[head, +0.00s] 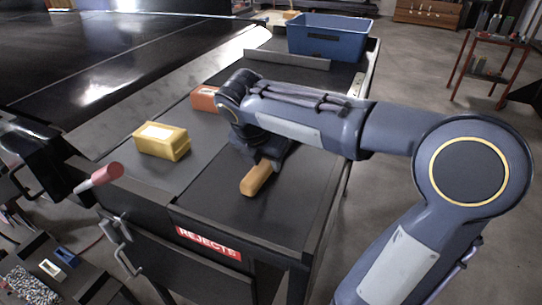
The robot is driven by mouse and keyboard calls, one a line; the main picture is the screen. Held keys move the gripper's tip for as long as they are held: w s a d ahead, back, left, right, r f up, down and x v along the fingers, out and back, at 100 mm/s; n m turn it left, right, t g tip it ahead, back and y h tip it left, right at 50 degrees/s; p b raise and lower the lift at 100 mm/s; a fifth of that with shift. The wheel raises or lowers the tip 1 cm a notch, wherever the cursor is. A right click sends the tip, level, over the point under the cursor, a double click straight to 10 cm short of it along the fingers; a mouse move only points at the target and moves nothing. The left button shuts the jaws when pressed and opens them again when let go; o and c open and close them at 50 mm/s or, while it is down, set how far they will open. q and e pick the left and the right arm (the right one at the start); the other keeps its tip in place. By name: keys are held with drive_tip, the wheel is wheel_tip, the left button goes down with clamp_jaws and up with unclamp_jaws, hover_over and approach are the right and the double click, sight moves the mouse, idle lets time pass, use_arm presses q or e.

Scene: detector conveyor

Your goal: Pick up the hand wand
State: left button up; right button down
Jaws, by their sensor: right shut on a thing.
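The hand wand (256,180) appears to be the tan, elongated piece with rounded edges on the dark top of the rejects table, near its front. My right gripper (264,163) reaches down from above and is shut on its far end. The gripper and wrist hide that end, and the near end sticks out toward the front. I cannot tell whether the piece touches the table top. My left gripper is not in view.
A yellow box (162,141) lies left of my right gripper, and a red-orange block (205,98) lies behind it. A blue bin (328,38) stands at the far end. A pink-ended handle (98,178) juts out at the left. Bare table top lies in front.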

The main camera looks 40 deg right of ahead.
wheel_tip(320, 180, up, 3)
drive_tip(key=shift+f, duration=0.1)
drive_tip(key=a+r, duration=0.1)
drive_tip(key=r, duration=0.1)
drive_tip(key=s+a+r, duration=0.1)
drive_tip(key=a+r, duration=0.1)
drive_tip(key=s+a+r, duration=0.1)
drive_tip(key=r, duration=0.1)
drive_tip(key=shift+a, duration=0.25)
drive_tip(key=s+a+r, duration=0.4)
drive_tip(key=a, duration=0.4)
drive_tip(key=shift+s+a, duration=0.1)
drive_tip(key=shift+s, duration=0.05)
